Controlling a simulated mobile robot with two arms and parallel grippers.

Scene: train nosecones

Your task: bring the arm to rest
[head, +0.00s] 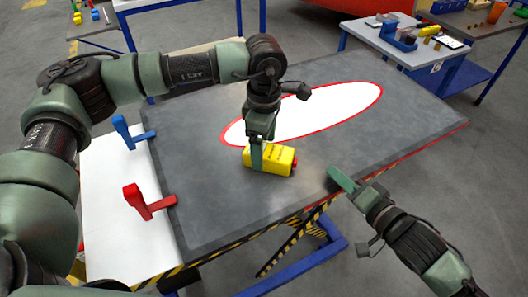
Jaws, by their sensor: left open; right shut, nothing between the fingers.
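My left gripper (257,160) points down at the near middle of the grey table (190,180). Its fingers are open and overlap the left end of a yellow block-like object (276,159) with dark markings and a red end. Whether they touch it cannot be told. The yellow object lies on the table top. My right gripper (342,180) is shut and empty, at the table's near right edge, to the right of the yellow object.
A white oval with a red rim (330,108) lies on the table behind the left gripper. A blue clamp (125,130) and a red clamp (145,203) stand at the left edge by a white panel (115,225). A side table (365,32) stands at the back right.

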